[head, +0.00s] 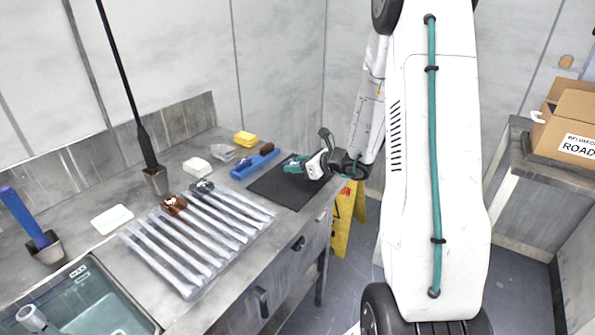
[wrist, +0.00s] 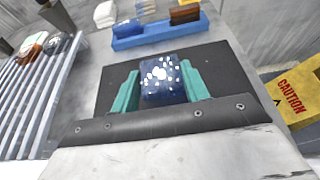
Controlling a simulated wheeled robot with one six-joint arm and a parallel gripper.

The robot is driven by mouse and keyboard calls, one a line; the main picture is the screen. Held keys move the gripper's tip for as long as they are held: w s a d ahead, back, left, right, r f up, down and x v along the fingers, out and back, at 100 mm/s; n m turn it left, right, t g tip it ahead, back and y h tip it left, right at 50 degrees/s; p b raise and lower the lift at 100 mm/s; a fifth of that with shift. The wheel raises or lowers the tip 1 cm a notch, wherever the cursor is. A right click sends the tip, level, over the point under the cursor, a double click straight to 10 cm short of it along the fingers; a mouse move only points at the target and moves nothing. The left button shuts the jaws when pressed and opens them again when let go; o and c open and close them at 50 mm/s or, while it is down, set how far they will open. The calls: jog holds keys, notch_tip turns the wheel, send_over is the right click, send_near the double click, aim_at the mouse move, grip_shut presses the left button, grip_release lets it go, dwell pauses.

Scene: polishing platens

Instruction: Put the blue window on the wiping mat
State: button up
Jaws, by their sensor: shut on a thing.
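The blue window (wrist: 161,79) is a small dark blue block with white specks. In the wrist view it sits between the two teal fingers of my gripper (wrist: 161,88), which are shut on it. The wiping mat (wrist: 112,80) is a flat black sheet, and the held window appears over it. In the head view the mat (head: 283,191) lies near the counter's right end, with my gripper (head: 296,165) over its far part. The window is hard to make out in that view. I cannot tell whether it touches the mat.
A ribbed clear rack (head: 195,245) holds a brown piece (head: 174,205) and a dark grey piece (head: 202,187). A blue holder (head: 250,166) with a brown block stands behind the mat, near a yellow sponge (head: 245,139). A sink (head: 95,305) is front left. A yellow caution sign (head: 345,220) stands beyond the counter.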

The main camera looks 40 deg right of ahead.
jog(key=f, duration=0.3)
jog(key=shift+s+d, duration=0.1)
jog(key=shift+s, duration=0.1)
jog(key=shift+a, duration=0.2)
jog(key=o, duration=1)
jog(key=shift+f, duration=0.1)
jog(key=shift+o, duration=0.2)
